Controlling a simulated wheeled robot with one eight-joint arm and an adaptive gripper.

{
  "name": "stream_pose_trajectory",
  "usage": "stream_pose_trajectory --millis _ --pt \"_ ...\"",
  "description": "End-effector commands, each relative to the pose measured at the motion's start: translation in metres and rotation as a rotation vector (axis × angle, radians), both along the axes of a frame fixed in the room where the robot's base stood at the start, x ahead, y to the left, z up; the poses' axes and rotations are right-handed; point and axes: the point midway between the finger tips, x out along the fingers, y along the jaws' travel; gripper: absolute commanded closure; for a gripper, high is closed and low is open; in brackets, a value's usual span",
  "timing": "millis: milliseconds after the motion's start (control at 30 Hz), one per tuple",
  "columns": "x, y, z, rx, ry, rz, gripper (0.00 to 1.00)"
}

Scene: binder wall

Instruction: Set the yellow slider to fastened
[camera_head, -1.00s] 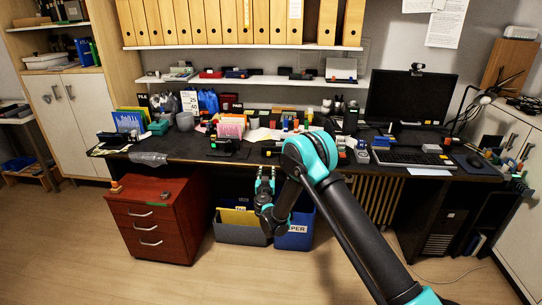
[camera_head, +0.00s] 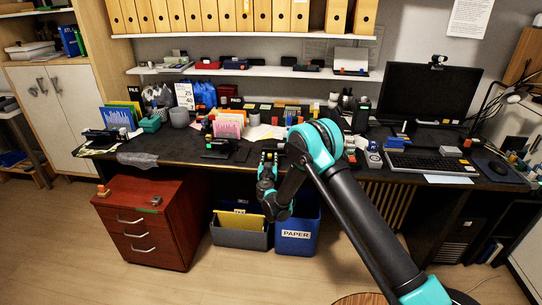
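I cannot single out the yellow slider with certainty. Several small dark devices with coloured parts stand on the black desk (camera_head: 190,152), too small to read. One black device with a green part (camera_head: 221,148) stands at the desk's front edge, left of my gripper. My gripper (camera_head: 269,156) is in front of the desk's front edge, pointing up and toward the desk. Its fingers are dark against the desk, so their gap is unclear. I see nothing held in it.
A red drawer cabinet (camera_head: 150,235) stands at the lower left. A grey bin (camera_head: 240,238) and a blue paper bin (camera_head: 297,238) stand under the desk. A monitor (camera_head: 425,92) and keyboard (camera_head: 430,163) are at the right. Shelves with binders (camera_head: 245,15) hang above.

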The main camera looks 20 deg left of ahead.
Motion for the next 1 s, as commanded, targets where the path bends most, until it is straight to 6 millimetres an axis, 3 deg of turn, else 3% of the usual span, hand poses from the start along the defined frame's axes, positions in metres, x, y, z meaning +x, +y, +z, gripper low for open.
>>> stream_pose_trajectory --millis 200,500,867,1000 --pt "0.000 0.000 0.000 0.000 0.000 0.000 0.62" --pt "0.000 0.000 0.000 0.000 0.000 0.000 0.99" --pt "0.001 0.000 0.000 0.000 0.000 0.000 1.00" --pt "0.012 -0.001 -0.001 0.000 0.000 -0.002 1.00"
